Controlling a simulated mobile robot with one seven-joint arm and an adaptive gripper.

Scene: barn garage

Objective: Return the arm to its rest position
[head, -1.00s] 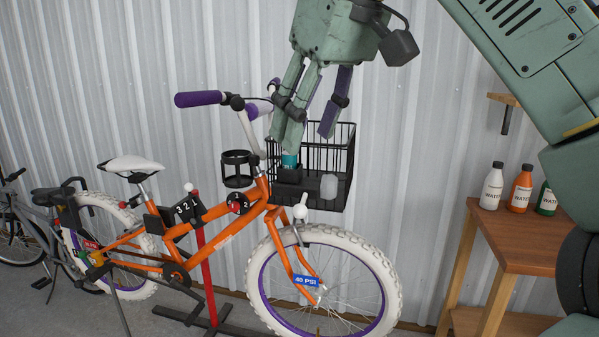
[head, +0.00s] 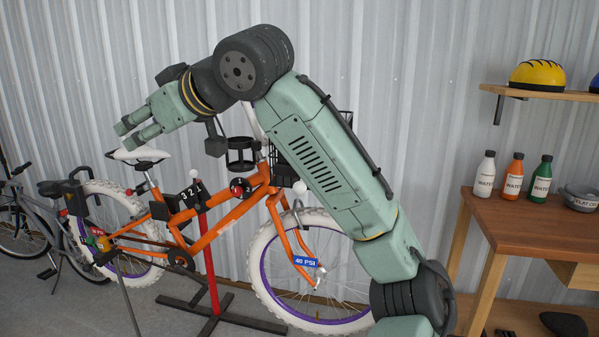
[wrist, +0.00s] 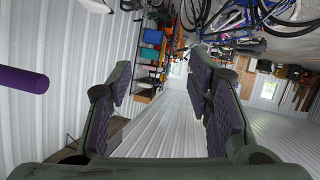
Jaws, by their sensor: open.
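My gripper (head: 133,131) is at the left end of my raised, folded arm in the head view, pointing left. Its fingertips appear just above the white saddle (head: 139,154) of the orange bicycle (head: 228,222); I cannot tell the gap in depth. In the wrist view my gripper (wrist: 165,95) has its two fingers wide apart with nothing between them. My arm hides most of the black front basket (head: 285,165). The purple handlebar grip (wrist: 22,79) is at the left of the wrist view.
A wooden workbench (head: 525,220) at the right holds a white bottle (head: 485,176), an orange bottle (head: 513,180), a green bottle (head: 541,182) and a grey bowl (head: 580,198). A shelf (head: 545,93) with a yellow helmet (head: 537,74) is above. Another bicycle (head: 35,225) stands at left.

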